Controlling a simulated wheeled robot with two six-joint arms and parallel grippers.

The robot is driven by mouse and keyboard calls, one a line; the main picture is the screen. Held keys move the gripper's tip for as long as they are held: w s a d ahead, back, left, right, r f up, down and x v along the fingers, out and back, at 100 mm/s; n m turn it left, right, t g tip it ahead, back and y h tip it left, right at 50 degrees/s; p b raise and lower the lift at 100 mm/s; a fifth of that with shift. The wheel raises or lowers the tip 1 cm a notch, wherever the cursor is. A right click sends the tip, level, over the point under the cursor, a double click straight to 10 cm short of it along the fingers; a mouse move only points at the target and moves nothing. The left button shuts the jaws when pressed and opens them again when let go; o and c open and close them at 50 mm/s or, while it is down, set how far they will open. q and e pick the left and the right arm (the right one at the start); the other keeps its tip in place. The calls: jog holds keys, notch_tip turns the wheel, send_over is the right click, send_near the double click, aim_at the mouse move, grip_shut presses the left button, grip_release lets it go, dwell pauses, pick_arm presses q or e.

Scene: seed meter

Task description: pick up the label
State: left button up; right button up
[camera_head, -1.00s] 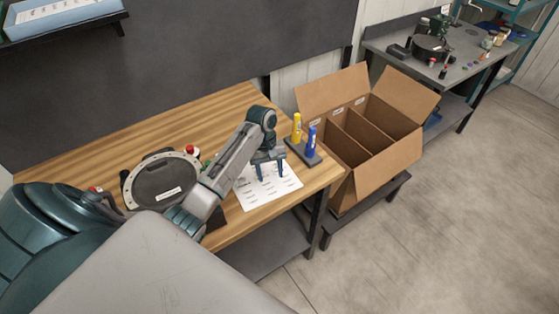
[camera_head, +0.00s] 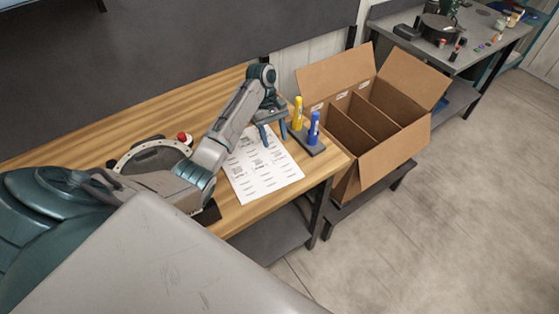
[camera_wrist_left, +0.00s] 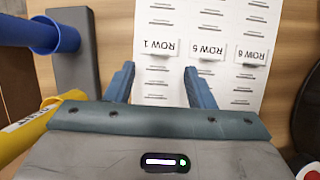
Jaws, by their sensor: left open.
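A white sheet of labels (camera_head: 268,176) lies flat on the wooden table. In the left wrist view, labels reading ROW 1 (camera_wrist_left: 160,47), ROW 5 (camera_wrist_left: 209,49) and ROW 6 (camera_wrist_left: 251,55) show on it among rows of short dark lines. My left gripper (camera_head: 275,140) is open and empty over the sheet's edge near the marker stand. In the left wrist view its fingers (camera_wrist_left: 159,72) overlap the sheet, with the ROW 1 label between and just beyond their tips. The gap between fingertips and paper is hard to judge. My right gripper is out of view.
A dark stand (camera_head: 315,149) holds a yellow marker (camera_head: 297,113) and a blue marker (camera_head: 314,128) close beside the gripper. A round seed meter (camera_head: 125,160), partly hidden by my arm, sits left. A divided cardboard box (camera_head: 373,172) stands right of the wooden table (camera_head: 90,145).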

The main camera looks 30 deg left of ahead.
aim_at(278, 153)
pick_arm(q)
jog(key=x, duration=0.4)
jog(key=shift+d, duration=0.15)
jog(key=shift+f, duration=0.35)
jog(key=shift+s, duration=0.1)
jog(key=c, duration=0.9)
